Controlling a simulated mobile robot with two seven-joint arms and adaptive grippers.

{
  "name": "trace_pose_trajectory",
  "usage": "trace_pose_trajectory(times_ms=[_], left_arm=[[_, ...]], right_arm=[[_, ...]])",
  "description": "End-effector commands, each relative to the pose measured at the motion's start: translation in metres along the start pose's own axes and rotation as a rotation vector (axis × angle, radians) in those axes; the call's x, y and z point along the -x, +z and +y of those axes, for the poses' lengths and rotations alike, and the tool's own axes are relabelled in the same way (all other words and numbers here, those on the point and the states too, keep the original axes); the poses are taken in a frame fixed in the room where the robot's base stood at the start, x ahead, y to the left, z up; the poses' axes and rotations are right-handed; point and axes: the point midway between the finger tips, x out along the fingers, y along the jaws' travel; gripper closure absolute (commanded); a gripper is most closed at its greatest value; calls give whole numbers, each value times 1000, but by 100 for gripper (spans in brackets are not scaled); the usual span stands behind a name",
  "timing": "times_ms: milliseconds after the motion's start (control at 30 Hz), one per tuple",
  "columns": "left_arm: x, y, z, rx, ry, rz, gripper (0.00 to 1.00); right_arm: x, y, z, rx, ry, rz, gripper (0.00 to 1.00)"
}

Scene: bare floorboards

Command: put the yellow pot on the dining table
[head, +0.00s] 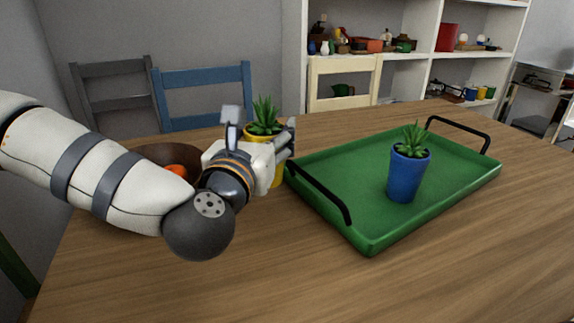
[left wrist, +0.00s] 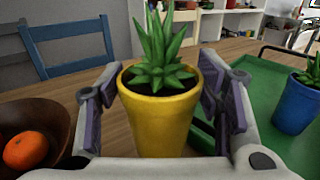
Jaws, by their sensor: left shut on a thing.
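The yellow pot (head: 278,176) holds a spiky green plant and is upright at the left edge of the green tray. My left gripper (head: 272,152) is shut on it and hides part of it in the head view. In the left wrist view the yellow pot (left wrist: 160,122) sits between the two fingers. The pot is over the wooden dining table (head: 430,275); I cannot tell whether its base touches the top. My right gripper is in neither view.
A green tray (head: 345,165) with black handles holds a blue pot (head: 405,180) with a plant. A brown bowl (left wrist: 42,122) with an orange (left wrist: 25,150) is to the left. Chairs, including a blue one (head: 205,78), stand behind. The table's front is clear.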

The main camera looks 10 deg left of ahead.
Motion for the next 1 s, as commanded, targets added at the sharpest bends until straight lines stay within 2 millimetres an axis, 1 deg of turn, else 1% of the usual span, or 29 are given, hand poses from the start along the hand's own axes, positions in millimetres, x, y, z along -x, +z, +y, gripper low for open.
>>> trace_pose_trajectory(times_ms=[33,167,300,367,567,700,733,800,1000], left_arm=[[0,-10,-1,0,-2,-1,85],[0,-24,-1,2,-1,-4,85],[0,-49,-1,-1,-1,-3,85],[0,-57,-1,1,-1,-3,85],[0,-56,0,3,-1,-7,85],[0,-60,0,3,-1,-6,85],[0,-61,0,2,-1,-4,36],[0,-60,0,2,-1,-4,21],[0,-60,0,2,-1,-4,21]], right_arm=[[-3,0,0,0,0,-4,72],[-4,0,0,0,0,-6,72],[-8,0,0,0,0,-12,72],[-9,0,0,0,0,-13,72],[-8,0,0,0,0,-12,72],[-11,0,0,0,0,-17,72],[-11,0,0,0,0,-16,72],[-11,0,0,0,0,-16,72],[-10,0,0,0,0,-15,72]])
